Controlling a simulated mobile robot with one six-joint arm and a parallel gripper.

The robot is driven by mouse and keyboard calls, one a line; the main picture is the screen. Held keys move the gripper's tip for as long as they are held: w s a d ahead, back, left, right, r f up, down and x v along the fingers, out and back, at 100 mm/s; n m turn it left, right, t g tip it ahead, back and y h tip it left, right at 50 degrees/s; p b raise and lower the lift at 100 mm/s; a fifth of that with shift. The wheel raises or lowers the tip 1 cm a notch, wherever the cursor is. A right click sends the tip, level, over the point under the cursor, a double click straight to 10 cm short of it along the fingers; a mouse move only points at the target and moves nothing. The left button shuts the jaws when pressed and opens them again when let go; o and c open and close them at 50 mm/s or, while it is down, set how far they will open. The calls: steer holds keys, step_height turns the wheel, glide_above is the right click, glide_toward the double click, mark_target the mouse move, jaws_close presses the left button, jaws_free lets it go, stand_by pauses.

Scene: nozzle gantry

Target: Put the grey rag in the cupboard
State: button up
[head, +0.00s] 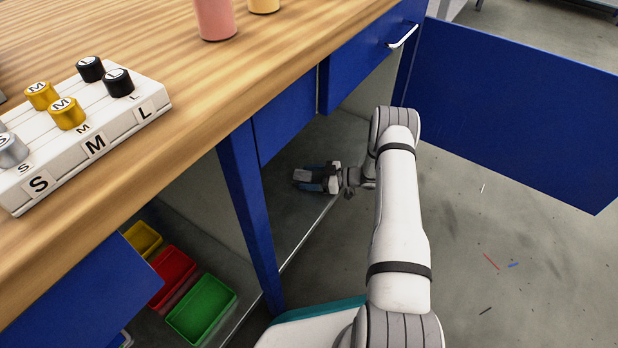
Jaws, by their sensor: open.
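The cupboard (285,205) is an open bay under the wooden bench, with a blue frame and a grey floor. Its blue door (510,110) stands swung wide open to the right. My arm reaches in from the right, and my gripper (303,178) is inside the bay, low and pointing left, with its jaws open. A dark grey patch shows at its fingers. It is too small to tell whether this is the grey rag or part of the gripper. No other grey rag can be made out.
On the bench top (220,85) stand a white rack (125,120) of lettered knobs and a pink cylinder (214,18). Left of the bay's post (250,215), yellow, red and green bins (202,308) sit on a shelf. The floor at right is open, with small scraps.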

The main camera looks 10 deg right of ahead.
steer(key=p+v, duration=0.3)
steer(key=v, duration=0.7)
steer(key=shift+s+d+r, duration=0.1)
steer(key=shift+d+r, duration=0.15)
steer(key=shift+d, duration=0.05)
steer(key=shift+s+d+p, duration=0.3)
steer(key=shift+d, duration=0.3)
